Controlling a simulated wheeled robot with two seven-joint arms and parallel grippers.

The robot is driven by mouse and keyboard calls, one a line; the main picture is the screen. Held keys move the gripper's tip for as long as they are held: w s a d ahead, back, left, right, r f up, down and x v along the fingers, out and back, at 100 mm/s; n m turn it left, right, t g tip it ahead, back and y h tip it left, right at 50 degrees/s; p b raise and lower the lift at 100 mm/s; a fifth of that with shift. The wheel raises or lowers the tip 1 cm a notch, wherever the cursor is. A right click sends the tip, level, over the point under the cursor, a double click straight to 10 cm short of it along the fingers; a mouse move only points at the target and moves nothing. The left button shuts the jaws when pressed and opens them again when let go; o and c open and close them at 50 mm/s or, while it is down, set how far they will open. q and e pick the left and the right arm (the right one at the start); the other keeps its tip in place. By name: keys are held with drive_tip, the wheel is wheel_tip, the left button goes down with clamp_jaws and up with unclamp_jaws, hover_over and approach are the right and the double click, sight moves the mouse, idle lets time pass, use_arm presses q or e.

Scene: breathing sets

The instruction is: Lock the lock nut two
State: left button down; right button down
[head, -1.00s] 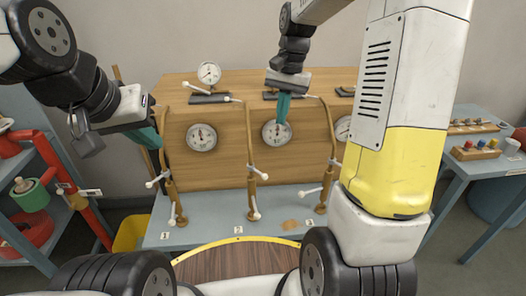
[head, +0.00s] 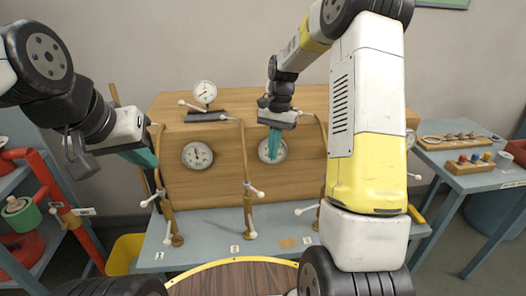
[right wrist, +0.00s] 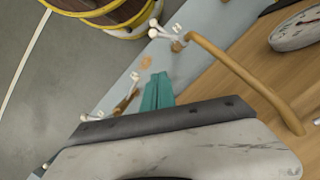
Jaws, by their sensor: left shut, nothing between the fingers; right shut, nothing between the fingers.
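Which part is lock nut two, I cannot tell. My right gripper (head: 271,150) is shut and empty in front of the middle gauge, above and right of these handles. My left gripper (head: 149,158) is shut and empty beside the left hose (head: 161,180). In the right wrist view, the right fingers (right wrist: 158,90) point down near a hose (right wrist: 235,75) and white-tipped handles (right wrist: 166,33), apart from them.
The wooden panel (head: 215,180) stands on a blue-grey bench (head: 205,222). A round wooden top with a yellow rim (head: 240,262) is in front. A shelf (head: 25,245) is at left, and a side table with a peg tray (head: 470,165) at right. My right arm hides the panel's right part.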

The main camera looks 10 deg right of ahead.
sight(261, 195)
drive_tip(key=s+a+f, duration=0.3)
drive_tip(key=s+f, duration=0.1)
drive_tip(key=f, duration=0.4)
drive_tip(key=shift+s+a+f, duration=0.15)
drive_tip(key=shift+s+f, duration=0.2)
drive_tip(key=shift+s, duration=0.05)
drive_tip(key=shift+a, duration=0.1)
